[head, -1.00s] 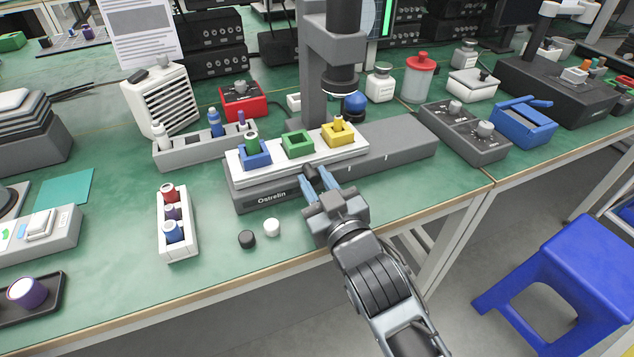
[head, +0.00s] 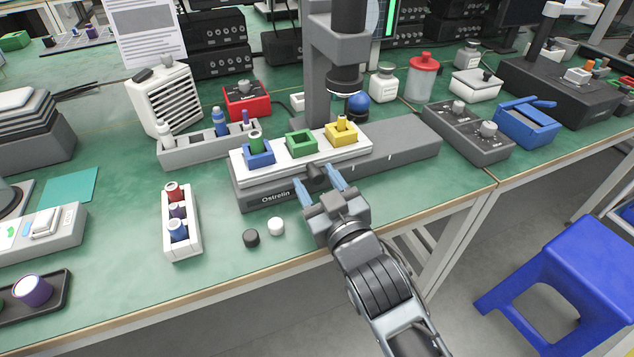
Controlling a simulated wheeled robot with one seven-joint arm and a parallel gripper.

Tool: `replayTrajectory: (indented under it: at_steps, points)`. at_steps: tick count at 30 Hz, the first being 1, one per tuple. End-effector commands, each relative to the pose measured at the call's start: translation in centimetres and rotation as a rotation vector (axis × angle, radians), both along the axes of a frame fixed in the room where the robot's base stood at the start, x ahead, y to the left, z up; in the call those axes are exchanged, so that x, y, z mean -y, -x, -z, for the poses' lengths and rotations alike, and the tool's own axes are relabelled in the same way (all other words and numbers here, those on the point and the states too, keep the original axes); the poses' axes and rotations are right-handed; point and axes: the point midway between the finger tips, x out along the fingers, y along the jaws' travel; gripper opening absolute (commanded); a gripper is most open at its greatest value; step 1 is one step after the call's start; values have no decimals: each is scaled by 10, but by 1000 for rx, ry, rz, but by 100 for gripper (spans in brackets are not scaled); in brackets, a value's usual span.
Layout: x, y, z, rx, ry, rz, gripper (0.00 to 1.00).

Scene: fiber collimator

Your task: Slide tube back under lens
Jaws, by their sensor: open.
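A white sliding carriage (head: 277,168) sits on the long grey rail base (head: 405,143) marked Ostrelin. It carries a blue holder with a green-topped tube (head: 256,138) at left, a green holder (head: 301,143) in the middle that looks empty, and a yellow holder with a yellow tube (head: 342,123) at right. The dark lens barrel (head: 345,80) hangs from a grey column above and behind the yellow holder. My gripper (head: 317,181) is open at the carriage's front. Its blue fingers stand apart on either side of a small dark knob (head: 316,171), not visibly gripping it.
A white rack (head: 193,245) of small bottles stands at left. A black cap (head: 251,238) and a white cap (head: 276,227) lie left of my gripper. A grey two-knob box (head: 466,132) stands right of the rail. The table's front edge runs beneath my arm.

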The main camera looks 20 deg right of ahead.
Motion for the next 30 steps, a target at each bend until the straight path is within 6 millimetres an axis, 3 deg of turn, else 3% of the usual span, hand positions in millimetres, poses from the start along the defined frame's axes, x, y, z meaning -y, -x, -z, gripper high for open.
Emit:
replayTrajectory:
  at_steps: [16,30]
  points:
    - [-1,69,1,-2,-1,-2,55]
    - [-1,78,1,0,0,-2,55]
